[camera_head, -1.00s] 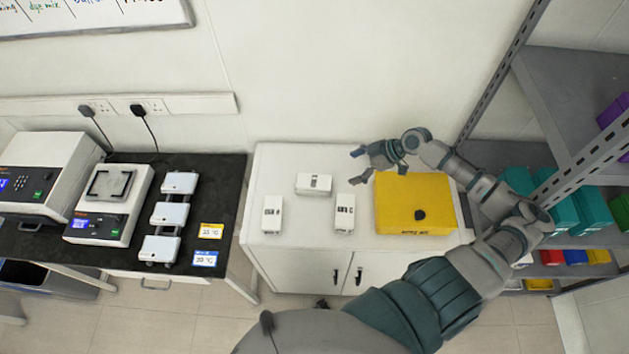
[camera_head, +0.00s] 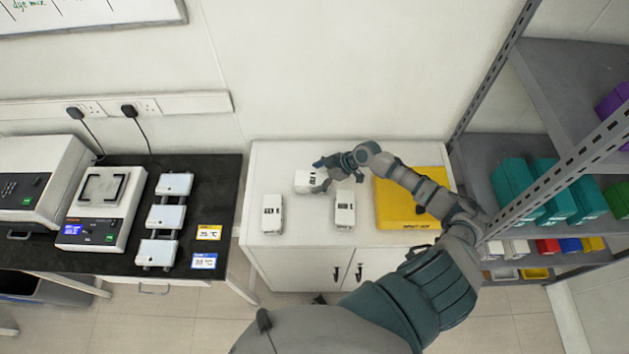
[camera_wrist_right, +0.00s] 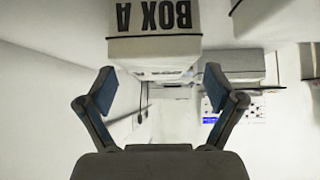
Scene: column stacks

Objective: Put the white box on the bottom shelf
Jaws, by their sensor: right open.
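Three small white boxes stand on the white cabinet (camera_head: 300,235): one at the back (camera_head: 306,181), one at front left (camera_head: 272,213) and one at front right (camera_head: 344,210). My right gripper (camera_head: 322,174) is open at the right end of the back box. In the right wrist view, a white box lettered "BOX A" (camera_wrist_right: 153,48) shows upside down above my spread right fingers (camera_wrist_right: 160,88). Nothing is held, and contact cannot be told. The grey shelf rack (camera_head: 565,100) is at the right; my arm partly hides its lower levels. My left gripper is out of view.
A yellow box (camera_head: 405,212) sits on the cabinet under my right forearm. The rack holds teal boxes (camera_head: 553,185), with red (camera_head: 547,246), blue and yellow bins lower down. A black bench (camera_head: 125,245) with lab devices stands at left. A rack post is close to my arm.

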